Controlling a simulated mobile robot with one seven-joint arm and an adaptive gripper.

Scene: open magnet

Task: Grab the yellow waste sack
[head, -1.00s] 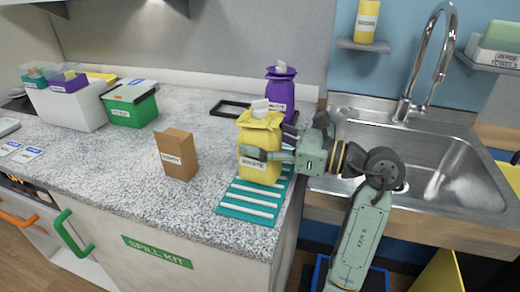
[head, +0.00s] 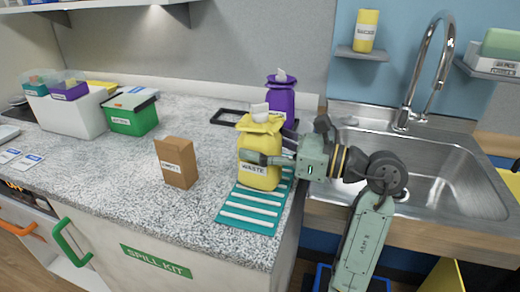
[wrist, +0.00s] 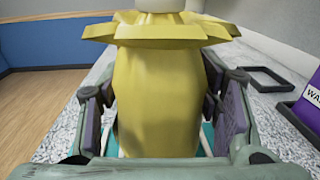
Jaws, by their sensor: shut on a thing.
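The yellow waste sack (head: 259,172) has a gathered top, a white tag and a label reading WASTE. It stands upright at the teal striped mat (head: 248,216) on the counter. My gripper (head: 262,160) reaches it from the right and is shut on its middle, one finger lying across its near face. In the wrist view the sack (wrist: 158,95) fills the space between the two finger pads, which flank it on both sides. The sack's underside is hidden, so I cannot tell whether it touches the mat.
A purple sack (head: 280,98) stands close behind, by a black frame (head: 230,117). A brown box (head: 177,163) stands to the left. A green bin (head: 132,114) and white container (head: 70,112) are farther left. The sink (head: 440,170) is at right.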

